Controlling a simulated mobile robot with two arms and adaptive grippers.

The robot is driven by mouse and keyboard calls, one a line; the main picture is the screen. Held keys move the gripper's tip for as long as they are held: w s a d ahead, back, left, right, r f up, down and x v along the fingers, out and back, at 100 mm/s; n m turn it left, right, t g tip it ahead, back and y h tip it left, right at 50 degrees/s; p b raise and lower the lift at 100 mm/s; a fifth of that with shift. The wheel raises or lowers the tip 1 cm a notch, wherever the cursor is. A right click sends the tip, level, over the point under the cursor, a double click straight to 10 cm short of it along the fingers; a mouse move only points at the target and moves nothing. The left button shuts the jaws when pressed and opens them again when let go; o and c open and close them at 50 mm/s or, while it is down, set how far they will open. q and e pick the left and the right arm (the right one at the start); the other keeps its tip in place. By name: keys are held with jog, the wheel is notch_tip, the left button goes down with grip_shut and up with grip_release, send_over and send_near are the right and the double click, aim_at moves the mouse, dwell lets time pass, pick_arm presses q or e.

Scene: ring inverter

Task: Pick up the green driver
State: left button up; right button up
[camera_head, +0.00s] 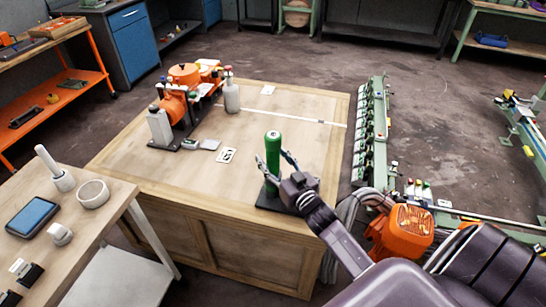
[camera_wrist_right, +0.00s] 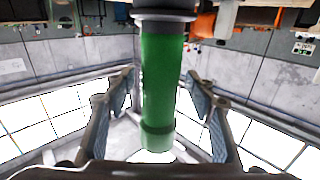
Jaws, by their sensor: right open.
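The green driver (camera_head: 272,152) stands upright on a dark base (camera_head: 274,198) near the front right of the wooden workbench (camera_head: 180,190). My right gripper (camera_head: 272,162) is open, with its fingers on either side of the driver. In the right wrist view the driver (camera_wrist_right: 160,90) lies between the two open fingertips of the right gripper (camera_wrist_right: 158,88), with gaps showing on both sides. The wrist view appears upside down, with the driver's dark collar at the top. My left gripper is not in view.
An orange machine (camera_head: 178,100) with bottles stands at the back left of the bench. A small white card (camera_head: 227,155) lies left of the driver. A green rail unit (camera_head: 372,130) runs along the bench's right side. A side table (camera_head: 100,222) holds a tablet and cups.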

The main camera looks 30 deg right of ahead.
jog(key=shift+c, duration=0.3)
jog(key=c, duration=1.3)
jog(key=shift+r, duration=0.2)
grip_shut()
jog(key=shift+r, duration=0.1)
